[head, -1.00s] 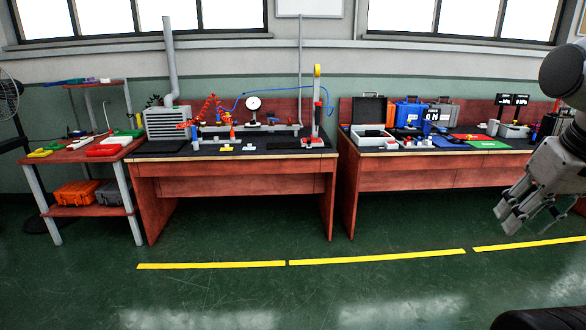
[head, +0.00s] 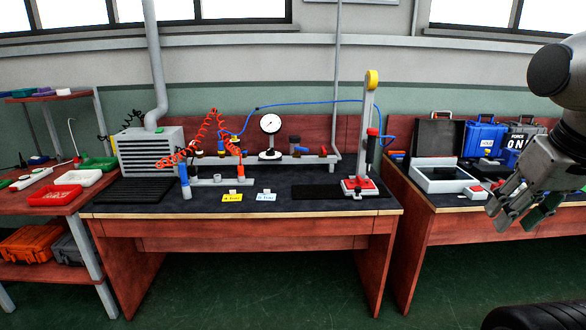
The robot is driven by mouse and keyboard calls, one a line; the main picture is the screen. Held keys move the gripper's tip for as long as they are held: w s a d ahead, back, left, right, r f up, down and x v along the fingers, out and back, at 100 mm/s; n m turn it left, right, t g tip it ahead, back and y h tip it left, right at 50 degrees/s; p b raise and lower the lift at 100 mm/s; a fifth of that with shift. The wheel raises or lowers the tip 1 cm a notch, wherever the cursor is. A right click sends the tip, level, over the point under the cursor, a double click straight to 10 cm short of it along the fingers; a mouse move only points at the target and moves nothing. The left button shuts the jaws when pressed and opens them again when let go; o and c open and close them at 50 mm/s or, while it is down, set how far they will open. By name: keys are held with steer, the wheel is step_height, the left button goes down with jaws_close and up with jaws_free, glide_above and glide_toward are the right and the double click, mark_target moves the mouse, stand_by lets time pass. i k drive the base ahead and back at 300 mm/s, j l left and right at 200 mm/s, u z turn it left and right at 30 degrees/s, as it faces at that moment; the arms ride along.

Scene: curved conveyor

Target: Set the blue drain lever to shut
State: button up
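Small blue parts show on the left workbench: a blue upright piece (head: 184,174) at the near left end of a grey pipe fitting, and a smaller blue piece (head: 221,147) behind it near the red coiled hose. Which of these is the drain lever, and its setting, I cannot tell at this size. A round gauge (head: 270,124) stands right of them. My gripper (head: 508,207) is at the right edge, in front of the right bench and far from the blue parts. Its fingers look spread and empty.
The left workbench (head: 240,212) carries a grey vented unit (head: 150,150), yellow and white labels, and a tall press-like stand (head: 367,130) at its right. Shelves with trays stand far left. Cases and a grey box (head: 440,180) are on the right bench. The floor before the benches is clear.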

mark_target(295, 148)
steer(key=i+j, duration=0.2)
steer(key=i, duration=0.35)
steer(key=i+j, duration=0.15)
steer(key=i, duration=0.4)
steer(key=i+j, duration=0.2)
steer(key=i, duration=0.35)
steer(key=i+j, duration=0.15)
steer(key=i, duration=0.4)
steer(key=j+u, duration=0.05)
